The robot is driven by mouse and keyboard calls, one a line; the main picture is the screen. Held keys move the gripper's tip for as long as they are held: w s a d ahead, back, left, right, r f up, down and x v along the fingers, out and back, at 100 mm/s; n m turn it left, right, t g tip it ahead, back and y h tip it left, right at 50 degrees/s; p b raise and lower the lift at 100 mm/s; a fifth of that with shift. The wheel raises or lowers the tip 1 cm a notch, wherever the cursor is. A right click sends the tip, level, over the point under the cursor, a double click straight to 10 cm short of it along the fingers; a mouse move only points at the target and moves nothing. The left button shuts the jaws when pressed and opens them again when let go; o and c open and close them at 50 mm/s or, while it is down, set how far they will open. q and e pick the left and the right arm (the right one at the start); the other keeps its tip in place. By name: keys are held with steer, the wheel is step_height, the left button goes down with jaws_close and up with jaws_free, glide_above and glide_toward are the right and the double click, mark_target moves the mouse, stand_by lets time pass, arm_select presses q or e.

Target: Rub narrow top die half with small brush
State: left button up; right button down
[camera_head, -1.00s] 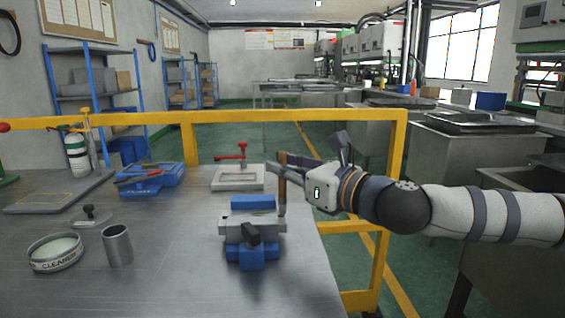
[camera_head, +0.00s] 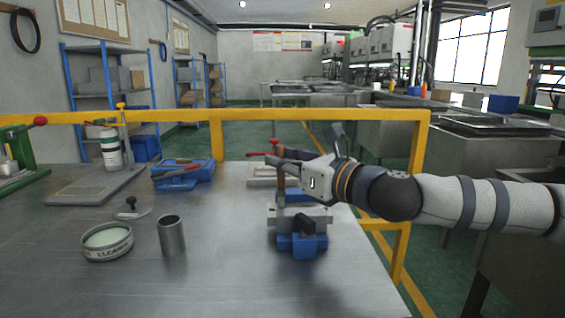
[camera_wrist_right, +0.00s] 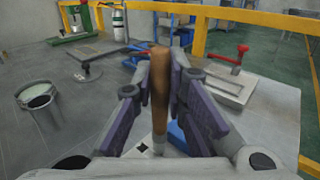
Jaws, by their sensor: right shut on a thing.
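A blue vise (camera_head: 302,243) with a black handle part stands near the right edge of the metal table in the head view. A light grey die block (camera_head: 318,215) sits across it, between its blue parts. My right gripper (camera_head: 283,167) is above the block's left part, shut on the small brush. The brush has a brown handle (camera_wrist_right: 160,90) that stands nearly upright between the purple-grey fingers in the right wrist view. The handle also shows in the head view (camera_head: 281,181). Whether the bristles touch the block cannot be told. My left gripper is out of view.
A round cleaner tin (camera_head: 107,243), a metal cup (camera_head: 171,236) and a small black-knobbed tool (camera_head: 131,210) stand to the left. A blue tray (camera_head: 182,173) and a red-handled clamp plate (camera_head: 262,175) lie behind. A yellow rail (camera_head: 218,138) borders the table.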

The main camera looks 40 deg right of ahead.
steer(key=shift+s+d+r+p, duration=0.15)
steer(key=shift+r+p, duration=0.8)
steer(key=shift+r, duration=1.05)
steer(key=shift+s+d+r+p, duration=0.1)
steer(key=shift+r+p, duration=0.85)
steer(key=shift+r, duration=1.05)
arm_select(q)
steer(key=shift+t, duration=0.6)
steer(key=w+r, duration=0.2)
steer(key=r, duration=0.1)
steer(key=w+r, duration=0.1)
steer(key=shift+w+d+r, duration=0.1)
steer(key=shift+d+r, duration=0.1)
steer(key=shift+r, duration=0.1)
arm_select(e)
steer(key=shift+w+f, duration=0.1)
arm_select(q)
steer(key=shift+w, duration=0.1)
